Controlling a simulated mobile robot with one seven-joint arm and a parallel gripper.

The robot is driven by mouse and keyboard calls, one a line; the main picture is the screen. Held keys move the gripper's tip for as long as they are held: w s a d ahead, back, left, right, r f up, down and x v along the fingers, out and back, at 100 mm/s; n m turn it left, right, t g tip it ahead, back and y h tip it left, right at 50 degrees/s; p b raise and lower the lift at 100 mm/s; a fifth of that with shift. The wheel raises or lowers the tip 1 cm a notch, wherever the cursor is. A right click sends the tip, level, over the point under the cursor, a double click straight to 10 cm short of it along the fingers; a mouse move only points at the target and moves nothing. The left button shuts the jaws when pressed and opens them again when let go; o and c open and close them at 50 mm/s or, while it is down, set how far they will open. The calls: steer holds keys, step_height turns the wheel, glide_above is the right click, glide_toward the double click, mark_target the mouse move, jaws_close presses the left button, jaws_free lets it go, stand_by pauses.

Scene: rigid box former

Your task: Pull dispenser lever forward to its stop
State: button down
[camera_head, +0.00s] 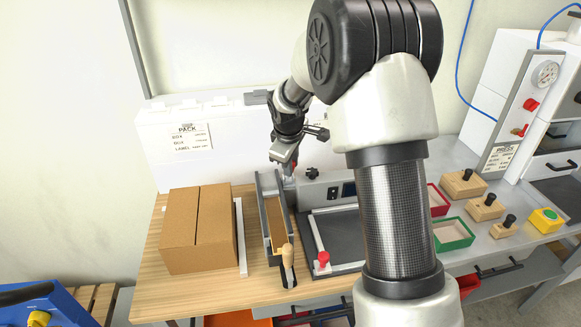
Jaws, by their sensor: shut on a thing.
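The dispenser (263,213) is a narrow grey channel with a brown strip in it, on the wooden worktop left of the grey plate. My gripper (284,158) is at its far end, pointing down, and is shut. A small red part (294,168) shows right beside the fingertips and looks like the lever's handle. The gripper body hides most of the lever, so its angle and the exact grip cannot be told.
A closed cardboard box (205,230) stands left of the dispenser. A red knob (323,258) sits on the plate's near left corner. A black knob (312,173) is just right of my gripper. Red (436,201) and green (454,235) trays lie right of my arm.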

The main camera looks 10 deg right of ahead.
steer(key=c, duration=1.6)
jaws_free()
steer(key=shift+s, duration=0.1)
steer(key=v, duration=1.7)
steer(key=shift+r, duration=0.15)
